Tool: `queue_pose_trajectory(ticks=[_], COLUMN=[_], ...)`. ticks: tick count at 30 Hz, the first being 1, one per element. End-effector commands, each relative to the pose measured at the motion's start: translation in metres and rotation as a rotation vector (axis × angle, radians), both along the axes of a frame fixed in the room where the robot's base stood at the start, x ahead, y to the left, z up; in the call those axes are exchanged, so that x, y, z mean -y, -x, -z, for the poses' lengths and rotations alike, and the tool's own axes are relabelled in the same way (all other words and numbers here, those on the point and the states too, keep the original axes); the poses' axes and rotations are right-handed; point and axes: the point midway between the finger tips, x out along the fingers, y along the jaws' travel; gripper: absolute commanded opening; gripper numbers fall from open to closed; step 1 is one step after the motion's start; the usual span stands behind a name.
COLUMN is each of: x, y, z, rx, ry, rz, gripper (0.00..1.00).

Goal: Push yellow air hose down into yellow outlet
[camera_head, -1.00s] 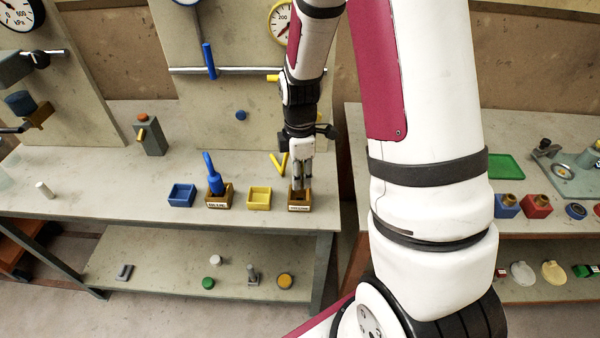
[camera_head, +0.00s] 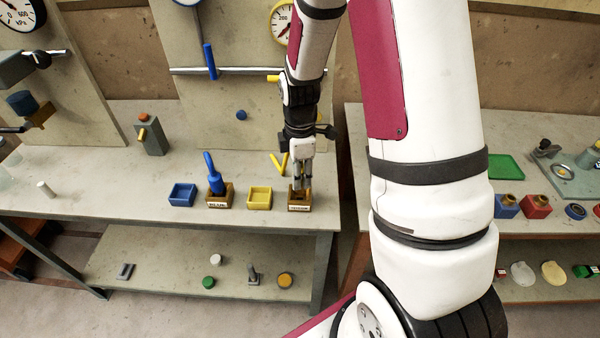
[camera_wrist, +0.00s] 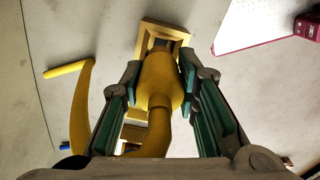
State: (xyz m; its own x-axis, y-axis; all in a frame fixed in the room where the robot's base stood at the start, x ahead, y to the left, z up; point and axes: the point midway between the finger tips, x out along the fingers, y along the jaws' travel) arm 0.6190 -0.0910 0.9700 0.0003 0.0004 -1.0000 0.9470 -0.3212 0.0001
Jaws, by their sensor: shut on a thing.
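The yellow air hose has a thick bulbous end (camera_wrist: 160,82) between my fingers in the wrist view. Its thinner tube bends away below and loops up at the left (camera_wrist: 82,110). In the head view, a yellow V-shaped piece of it (camera_head: 280,163) shows left of my gripper (camera_head: 301,183). My gripper points down and is shut on the hose end, with a green-lined finger on each side. The tan outlet block (camera_head: 299,208) is directly below it. In the wrist view the block's square rim (camera_wrist: 147,38) shows beyond the hose end. Whether the tip is inside the opening is hidden.
A yellow tray (camera_head: 259,207), a brown block (camera_head: 219,204) with an upright blue hose (camera_head: 215,178), and a blue tray (camera_head: 182,204) stand in a row to the left. A back panel with a metal rail (camera_head: 235,71) rises behind. The bench's right edge is close.

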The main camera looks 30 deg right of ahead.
Motion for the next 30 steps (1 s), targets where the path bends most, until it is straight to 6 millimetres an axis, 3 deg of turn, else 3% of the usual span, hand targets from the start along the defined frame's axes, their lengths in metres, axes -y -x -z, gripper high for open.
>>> queue_pose_trajectory(ticks=[30], x=[0.000], y=[0.000], z=[0.016], rx=[-0.001], ry=[0.000], rz=[0.000], gripper=[0.00])
